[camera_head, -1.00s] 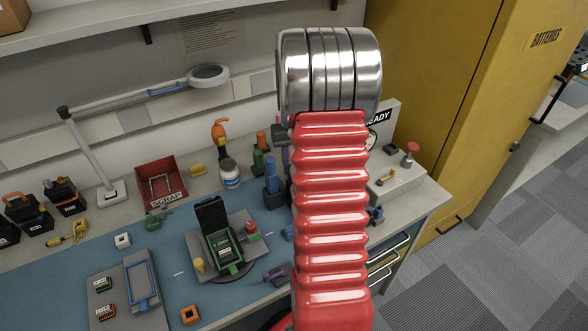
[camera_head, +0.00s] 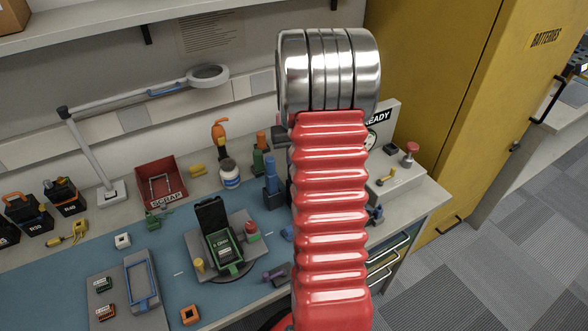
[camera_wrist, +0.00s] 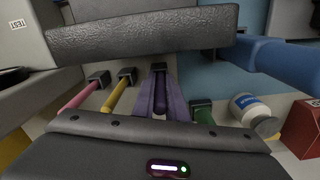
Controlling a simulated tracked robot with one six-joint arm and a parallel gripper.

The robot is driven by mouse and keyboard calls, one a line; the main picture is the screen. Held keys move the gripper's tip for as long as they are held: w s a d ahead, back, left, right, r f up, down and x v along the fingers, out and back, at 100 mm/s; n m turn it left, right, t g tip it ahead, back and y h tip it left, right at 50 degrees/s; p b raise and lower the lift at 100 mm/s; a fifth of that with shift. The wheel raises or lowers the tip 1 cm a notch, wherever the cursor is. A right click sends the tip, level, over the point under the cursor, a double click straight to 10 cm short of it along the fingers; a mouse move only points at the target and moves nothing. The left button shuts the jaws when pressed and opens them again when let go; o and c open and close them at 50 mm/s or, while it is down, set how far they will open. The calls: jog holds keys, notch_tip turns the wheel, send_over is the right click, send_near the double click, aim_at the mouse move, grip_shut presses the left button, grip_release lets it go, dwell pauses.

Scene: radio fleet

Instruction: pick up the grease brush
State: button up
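In the wrist view my gripper (camera_wrist: 155,88) is open, with one dark jaw across the top and one across the bottom. A purple handled tool (camera_wrist: 160,102) lies between the jaws, with space around it. To its left are a yellow handled tool (camera_wrist: 119,92) and a pink one (camera_wrist: 84,93); to its right is a green one (camera_wrist: 203,113). No bristles or label show, so I cannot tell which is the grease brush. In the head view my arm hides the gripper and most of these tools.
A blue tool (camera_wrist: 285,60) and a white jar (camera_wrist: 250,108) stand to the right in the wrist view. The head view shows the red scrap bin (camera_head: 160,170), a green radio in a fixture (camera_head: 224,250) and a yellow cabinet (camera_head: 460,100).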

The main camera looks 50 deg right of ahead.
grip_shut()
notch_tip(320, 180, up, 10)
dwell(0.6)
jog(key=shift+r, duration=0.1)
dwell(0.4)
